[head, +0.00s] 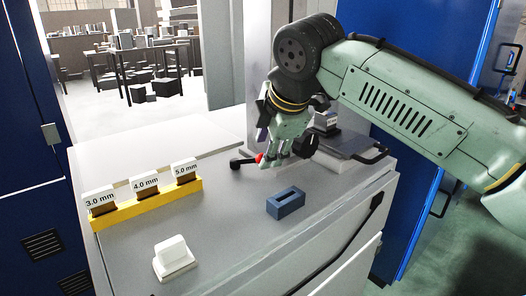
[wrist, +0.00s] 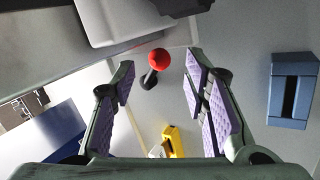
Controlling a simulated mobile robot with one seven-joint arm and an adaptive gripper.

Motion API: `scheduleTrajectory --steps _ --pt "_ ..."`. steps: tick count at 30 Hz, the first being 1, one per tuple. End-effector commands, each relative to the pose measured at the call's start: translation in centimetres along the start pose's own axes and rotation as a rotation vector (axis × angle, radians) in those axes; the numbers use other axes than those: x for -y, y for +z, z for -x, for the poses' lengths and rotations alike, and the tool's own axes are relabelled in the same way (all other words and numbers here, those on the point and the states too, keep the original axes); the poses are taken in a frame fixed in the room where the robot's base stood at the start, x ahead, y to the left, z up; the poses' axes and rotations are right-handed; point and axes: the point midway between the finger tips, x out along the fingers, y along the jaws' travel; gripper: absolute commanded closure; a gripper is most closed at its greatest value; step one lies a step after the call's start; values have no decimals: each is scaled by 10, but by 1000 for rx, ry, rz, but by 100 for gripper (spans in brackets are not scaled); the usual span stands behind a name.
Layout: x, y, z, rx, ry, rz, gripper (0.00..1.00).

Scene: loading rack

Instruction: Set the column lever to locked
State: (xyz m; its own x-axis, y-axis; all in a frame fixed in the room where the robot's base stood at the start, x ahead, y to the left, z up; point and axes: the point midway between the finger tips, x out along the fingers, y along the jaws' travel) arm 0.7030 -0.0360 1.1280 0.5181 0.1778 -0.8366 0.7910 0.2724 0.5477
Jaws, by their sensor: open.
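A short black lever with a red ball knob (head: 259,158) lies low over the grey worktop, its dark end to the left of the knob. In the wrist view the red knob (wrist: 159,59) shows between my fingers, towards their tips, with the dark stem below it. My gripper (head: 285,150) is open and hangs just right of the knob in the head view. In the wrist view its purple-padded fingers (wrist: 159,68) stand apart on either side of the knob. I cannot tell whether they touch it. Lock markings are not visible.
A yellow rack (head: 148,203) with blocks marked 3.0, 4.0 and 5.0 mm stands at the left. A blue slotted block (head: 286,201) and a white block (head: 173,257) are in front. A grey fixture with a dark handle (head: 372,155) stands behind my gripper.

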Motion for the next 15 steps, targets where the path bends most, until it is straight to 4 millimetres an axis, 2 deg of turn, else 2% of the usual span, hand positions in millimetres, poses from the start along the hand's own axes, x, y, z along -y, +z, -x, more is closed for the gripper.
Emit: scheduleTrajectory --steps 6,15 --pt "0 0 -29 1 -1 1 59" --pt "0 0 -39 -2 1 0 59"
